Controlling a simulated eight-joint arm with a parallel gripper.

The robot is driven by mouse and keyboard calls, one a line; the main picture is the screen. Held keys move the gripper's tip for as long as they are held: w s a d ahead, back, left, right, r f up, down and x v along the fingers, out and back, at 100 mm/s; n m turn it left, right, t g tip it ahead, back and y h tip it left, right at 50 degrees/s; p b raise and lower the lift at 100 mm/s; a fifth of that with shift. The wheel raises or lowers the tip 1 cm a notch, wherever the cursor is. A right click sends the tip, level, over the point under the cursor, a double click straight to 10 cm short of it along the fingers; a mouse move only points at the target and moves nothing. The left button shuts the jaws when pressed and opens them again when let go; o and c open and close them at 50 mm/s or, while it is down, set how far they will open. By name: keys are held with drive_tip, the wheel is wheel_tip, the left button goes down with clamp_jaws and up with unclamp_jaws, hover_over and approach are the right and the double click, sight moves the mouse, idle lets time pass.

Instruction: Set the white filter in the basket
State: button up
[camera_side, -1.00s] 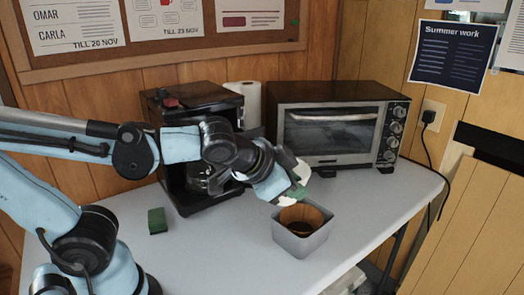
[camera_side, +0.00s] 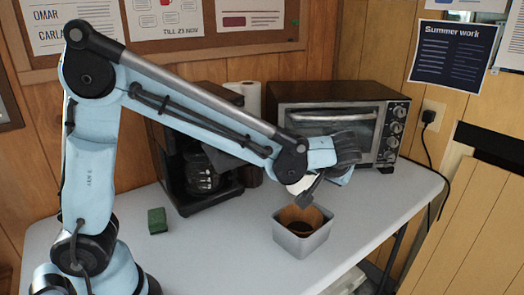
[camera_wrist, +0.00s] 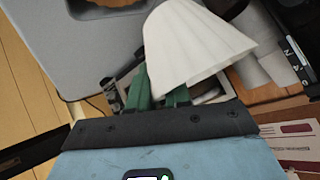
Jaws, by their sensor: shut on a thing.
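The white filter (camera_side: 298,185) is a pale, pleated cone. In the side view it hangs just above and behind the grey tin, partly hidden by my gripper (camera_side: 306,196). In the wrist view the filter (camera_wrist: 195,45) is large, with its wide end at upper right, and the green fingers of my gripper (camera_wrist: 160,88) are shut on it. The black coffee maker (camera_side: 172,165) stands behind and left of my gripper. A dark, angular part (camera_side: 226,158) shows at its front; I cannot tell for sure whether this is the basket.
A grey tin (camera_side: 300,243) holding a brown filter with dark contents stands on the pale table (camera_side: 235,255). A green block (camera_side: 157,220) lies at left. A toaster oven (camera_side: 335,97) and a paper roll (camera_side: 250,98) stand behind. The front middle of the table is clear.

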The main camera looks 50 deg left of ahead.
drive_tip(key=shift+w+a+f+n+g+y, duration=0.3)
drive_tip(key=shift+w+f+n+g+y, duration=0.1)
drive_tip(key=shift+w+f+n+g, duration=0.35)
drive_tip(key=shift+a, duration=0.15)
drive_tip(key=x, duration=0.4)
drive_tip(key=a+r+x, duration=0.1)
drive_tip(key=x, duration=0.7)
drive_tip(key=shift+a+r, duration=0.1)
drive_tip(key=shift+a, duration=0.45)
drive_tip(key=shift+w+a+f, duration=0.1)
drive_tip(key=shift+a+f, duration=0.05)
drive_tip(key=shift+f, duration=1.95)
drive_tip(key=shift+f, duration=0.15)
drive_tip(key=o, duration=0.8)
